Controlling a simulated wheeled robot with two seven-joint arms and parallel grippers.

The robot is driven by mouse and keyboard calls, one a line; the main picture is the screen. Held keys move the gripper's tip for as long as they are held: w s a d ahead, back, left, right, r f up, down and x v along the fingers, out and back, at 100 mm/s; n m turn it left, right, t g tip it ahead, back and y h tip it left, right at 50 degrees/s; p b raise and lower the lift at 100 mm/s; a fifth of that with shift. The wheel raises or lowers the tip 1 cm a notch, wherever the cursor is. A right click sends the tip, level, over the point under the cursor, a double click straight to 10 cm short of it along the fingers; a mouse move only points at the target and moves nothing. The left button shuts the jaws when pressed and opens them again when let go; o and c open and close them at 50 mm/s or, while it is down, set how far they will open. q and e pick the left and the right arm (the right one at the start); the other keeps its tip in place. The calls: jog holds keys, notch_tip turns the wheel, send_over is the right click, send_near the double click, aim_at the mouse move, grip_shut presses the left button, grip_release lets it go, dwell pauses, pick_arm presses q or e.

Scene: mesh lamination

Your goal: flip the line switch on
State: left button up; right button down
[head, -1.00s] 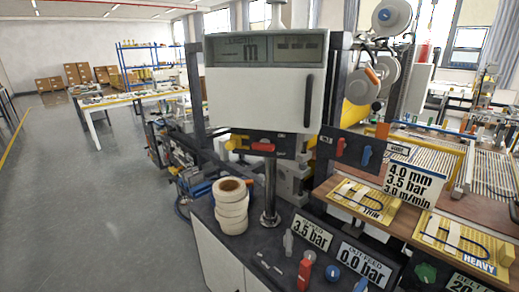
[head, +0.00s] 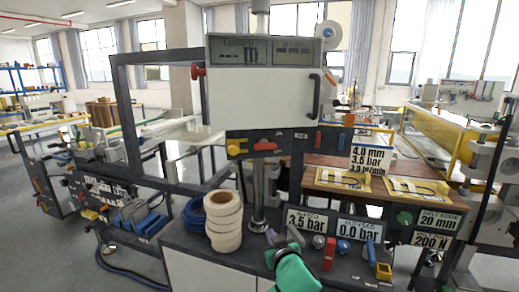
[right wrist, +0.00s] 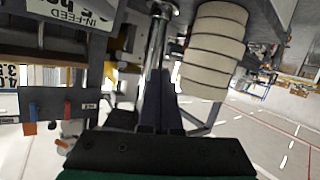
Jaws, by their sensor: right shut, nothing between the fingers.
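A dark panel (head: 304,141) under the white cabinet carries a red lever (head: 264,145), a yellow knob (head: 234,148), and upright red (head: 318,140) and blue (head: 341,140) levers. Which one is the line switch I cannot tell; their labels are too small to read. My right gripper (head: 274,238), above a green cuff, is at the bottom of the head view, in front of the console and below the panel. In the right wrist view its fingers (right wrist: 157,100) are shut and empty, with the metal post behind them. My left gripper is not in view.
A stack of white tape rolls (head: 224,220) stands left of the metal post (head: 258,195). Pressure signs (head: 308,222), a red handle (head: 329,254) and several knobs line the console's front. A dark frame (head: 120,110) rises at left.

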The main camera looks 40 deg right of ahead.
jog(key=d+r+m+t+h, duration=0.1)
jog(key=d+r+t+h, duration=0.2)
jog(key=r, duration=1)
jog(key=t, duration=0.4)
send_near(274, 145)
jog(key=s+a+r, duration=0.1)
jog(key=a+r, duration=0.1)
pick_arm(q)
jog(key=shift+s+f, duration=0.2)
pick_arm(e)
jog(key=shift+s+d+f+m, duration=0.2)
jog(key=shift+f+m, duration=0.05)
jog(key=shift+m, duration=0.15)
jog(key=shift+g, duration=0.3)
jog(key=p+x, duration=0.3)
jog(key=x, duration=0.6)
jog(key=shift+w+r, duration=0.1)
jog(key=shift+w, duration=0.05)
jog(key=shift+w+d, duration=0.2)
jog(key=shift+w, duration=0.15)
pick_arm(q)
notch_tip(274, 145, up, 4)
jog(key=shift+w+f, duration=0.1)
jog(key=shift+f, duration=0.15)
pick_arm(e)
jog(key=shift+d, duration=0.15)
